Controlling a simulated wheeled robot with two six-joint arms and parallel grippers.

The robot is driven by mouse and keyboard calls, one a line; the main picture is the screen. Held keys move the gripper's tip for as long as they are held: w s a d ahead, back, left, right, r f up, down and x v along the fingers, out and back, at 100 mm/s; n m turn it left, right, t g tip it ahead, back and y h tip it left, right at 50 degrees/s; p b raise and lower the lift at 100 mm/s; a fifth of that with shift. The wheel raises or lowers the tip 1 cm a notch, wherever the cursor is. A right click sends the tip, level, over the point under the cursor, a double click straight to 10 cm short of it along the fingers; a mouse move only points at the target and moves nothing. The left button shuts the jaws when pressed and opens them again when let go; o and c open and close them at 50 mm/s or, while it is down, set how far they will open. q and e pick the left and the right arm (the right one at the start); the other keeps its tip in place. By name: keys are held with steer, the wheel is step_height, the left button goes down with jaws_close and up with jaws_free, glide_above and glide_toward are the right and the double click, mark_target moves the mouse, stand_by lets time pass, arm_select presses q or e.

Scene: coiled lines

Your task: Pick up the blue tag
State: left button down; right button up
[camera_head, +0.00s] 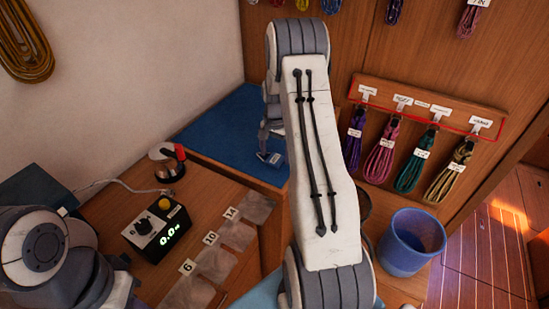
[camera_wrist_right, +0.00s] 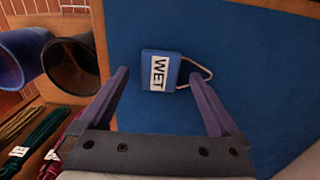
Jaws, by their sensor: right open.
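The blue tag (camera_wrist_right: 146,77) lies on a blue mat (camera_wrist_right: 128,25) in the right wrist view. It is a small blue block with a white label reading WET and a pale cord loop on its right side. My right gripper (camera_wrist_right: 160,74) is open, and in that view the tag appears between its two fingertips, with nothing gripped. I cannot tell how high the fingers are above the mat. In the head view the right gripper (camera_head: 269,157) shows partly beside my arm over the blue mat (camera_head: 225,135); the tag cannot be made out there. My left gripper is out of view.
A blue bucket (camera_head: 408,245) stands right of my arm. Coiled lines hang from a labelled wooden rack (camera_head: 425,105).

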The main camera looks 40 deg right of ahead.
steer(key=shift+f, duration=0.6)
steer(key=c, duration=1.4)
steer(key=shift+c, duration=0.2)
steer(key=shift+r, duration=0.2)
